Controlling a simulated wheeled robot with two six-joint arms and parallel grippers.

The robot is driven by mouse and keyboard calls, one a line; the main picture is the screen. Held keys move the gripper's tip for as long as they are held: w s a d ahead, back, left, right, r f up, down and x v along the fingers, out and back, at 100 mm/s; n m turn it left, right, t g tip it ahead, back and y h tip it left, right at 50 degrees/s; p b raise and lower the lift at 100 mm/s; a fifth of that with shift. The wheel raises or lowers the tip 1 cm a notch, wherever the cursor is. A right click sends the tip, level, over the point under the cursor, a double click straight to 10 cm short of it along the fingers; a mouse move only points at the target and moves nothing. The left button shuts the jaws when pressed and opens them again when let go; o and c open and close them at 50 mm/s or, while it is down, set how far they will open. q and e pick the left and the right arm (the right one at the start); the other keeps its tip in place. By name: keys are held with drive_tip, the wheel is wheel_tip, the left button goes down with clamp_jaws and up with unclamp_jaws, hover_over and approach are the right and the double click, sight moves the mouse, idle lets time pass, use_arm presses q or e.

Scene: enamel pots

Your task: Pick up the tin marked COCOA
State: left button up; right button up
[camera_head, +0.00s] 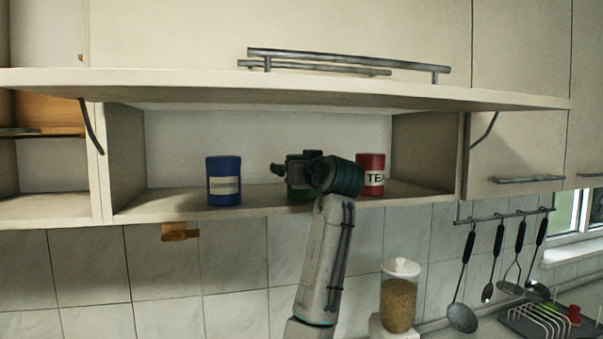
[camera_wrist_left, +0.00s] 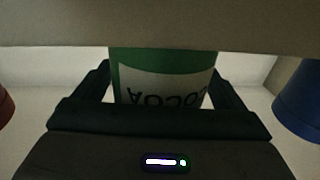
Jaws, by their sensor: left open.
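The green tin (camera_head: 297,192) stands upright on the open shelf between two other tins. My arm partly covers it in the head view. In the left wrist view the picture is upside down, and the green tin (camera_wrist_left: 140,62) shows a white label reading COCOA. My left gripper (camera_head: 293,163) is at the tin's front. In the left wrist view my left gripper (camera_wrist_left: 165,88) is open, with one finger on each side of the tin. Whether a finger touches it cannot be told. My right gripper is not in view.
A blue tin (camera_head: 224,181) stands to the left, and a red tin marked TEA (camera_head: 371,176) close on the right. The shelf (camera_head: 270,202) has a raised flap door (camera_head: 300,88) above it. A glass jar (camera_head: 399,300) and hanging utensils (camera_head: 470,285) are below right.

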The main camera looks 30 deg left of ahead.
use_arm(q)
drive_tip(key=shift+w+d, duration=0.1)
drive_tip(key=c, duration=1.1)
drive_tip(key=shift+c, duration=0.4)
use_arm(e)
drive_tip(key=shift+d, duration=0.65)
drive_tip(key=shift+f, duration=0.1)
